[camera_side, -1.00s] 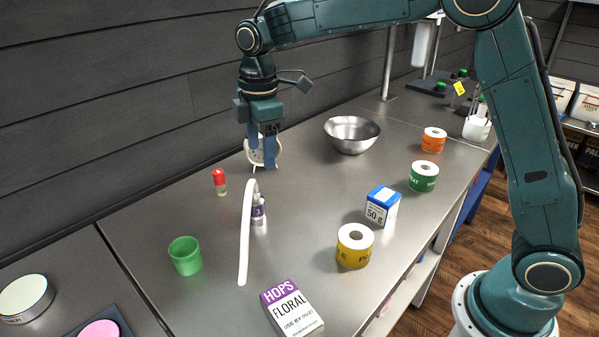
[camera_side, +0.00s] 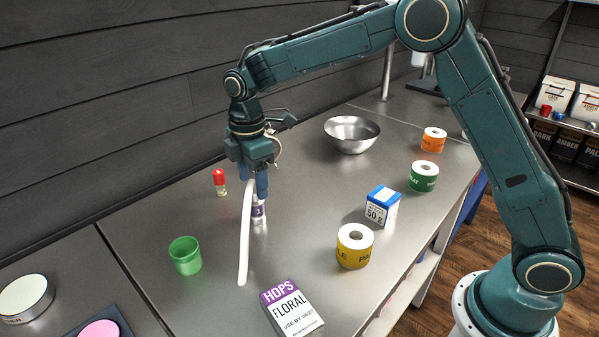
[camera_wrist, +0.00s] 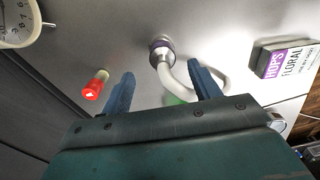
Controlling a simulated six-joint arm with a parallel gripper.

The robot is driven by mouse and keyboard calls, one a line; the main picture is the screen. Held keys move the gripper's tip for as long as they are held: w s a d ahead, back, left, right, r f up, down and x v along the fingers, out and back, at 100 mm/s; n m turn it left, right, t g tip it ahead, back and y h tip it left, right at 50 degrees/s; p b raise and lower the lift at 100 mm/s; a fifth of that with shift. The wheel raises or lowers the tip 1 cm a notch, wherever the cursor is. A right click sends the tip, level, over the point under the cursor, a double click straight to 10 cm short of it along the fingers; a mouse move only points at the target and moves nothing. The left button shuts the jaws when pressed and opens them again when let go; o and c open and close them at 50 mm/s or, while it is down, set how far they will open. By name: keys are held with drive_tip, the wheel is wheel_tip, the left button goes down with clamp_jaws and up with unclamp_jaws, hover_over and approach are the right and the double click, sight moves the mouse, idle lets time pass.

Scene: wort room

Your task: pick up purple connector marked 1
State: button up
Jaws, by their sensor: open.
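Nothing is visibly held.
A red-capped vial (camera_side: 219,181) stands close left of my gripper. A green cup (camera_side: 185,255) and a hops box (camera_side: 292,308) stand nearer the front. A 50 g box (camera_side: 382,205), tape rolls and a steel bowl (camera_side: 351,134) are to the right.

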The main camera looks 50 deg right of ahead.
sight(254, 190)
drive_tip(key=shift+f, duration=1.6)
drive_tip(key=shift+f, duration=0.1)
drive_tip(key=shift+s+f, duration=0.2)
drive_tip(key=shift+f, duration=2.3)
drive_tip(key=shift+c, duration=0.2)
drive_tip(key=c, duration=1.1)
